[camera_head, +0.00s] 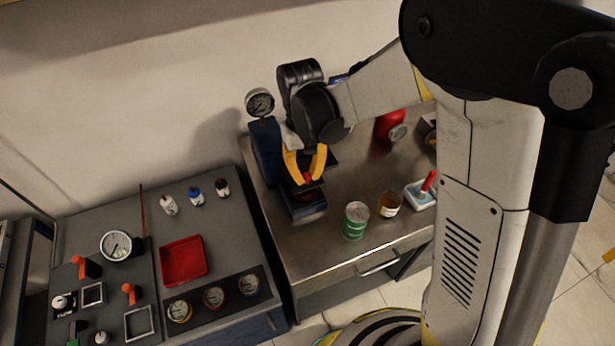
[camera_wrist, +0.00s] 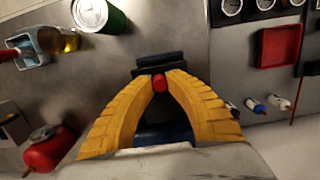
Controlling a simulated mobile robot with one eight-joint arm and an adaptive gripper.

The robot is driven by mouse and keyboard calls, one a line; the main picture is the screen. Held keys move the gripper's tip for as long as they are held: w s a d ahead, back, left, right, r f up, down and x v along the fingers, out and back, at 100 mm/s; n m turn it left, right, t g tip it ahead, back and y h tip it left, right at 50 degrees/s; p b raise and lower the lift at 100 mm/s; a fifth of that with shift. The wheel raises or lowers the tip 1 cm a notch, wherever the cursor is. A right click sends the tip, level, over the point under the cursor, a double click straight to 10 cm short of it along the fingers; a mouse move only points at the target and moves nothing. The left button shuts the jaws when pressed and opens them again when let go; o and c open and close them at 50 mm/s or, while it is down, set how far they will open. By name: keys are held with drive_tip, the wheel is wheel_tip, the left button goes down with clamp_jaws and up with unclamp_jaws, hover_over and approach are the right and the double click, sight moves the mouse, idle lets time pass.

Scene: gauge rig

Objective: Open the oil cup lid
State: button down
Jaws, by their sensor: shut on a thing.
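My gripper (camera_head: 307,178) has yellow fingers and is over the dark blue rig (camera_head: 265,150) on the metal bench. The fingertips meet on a small red knob (camera_head: 307,178), which also shows between the fingertips in the wrist view (camera_wrist: 159,83). The knob seems to belong to the oil cup lid. A dark block, part of the rig, lies just beyond the fingertips in the wrist view (camera_wrist: 159,63). The cup and most of the lid are hidden by my fingers and the rig, so I cannot tell whether the lid is raised.
A round gauge (camera_head: 260,102) stands on the rig. A green can (camera_head: 356,220), an amber jar (camera_head: 389,204) and a white tray with a red-handled tool (camera_head: 420,194) are to the right. A red container (camera_head: 390,125) stands behind. A dark panel with a red tray (camera_head: 184,261) is at left.

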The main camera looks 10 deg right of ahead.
drive_tip(key=g, duration=0.1)
drive_tip(key=w+r+g, duration=0.1)
drive_tip(key=r+g+h, duration=0.1)
drive_tip(key=shift+w+a+r, duration=0.15)
drive_tip(key=shift+w+a, duration=0.1)
drive_tip(key=shift+w, duration=0.1)
drive_tip(key=c, duration=1.3)
unclamp_jaws()
drive_tip(key=v, duration=1.2)
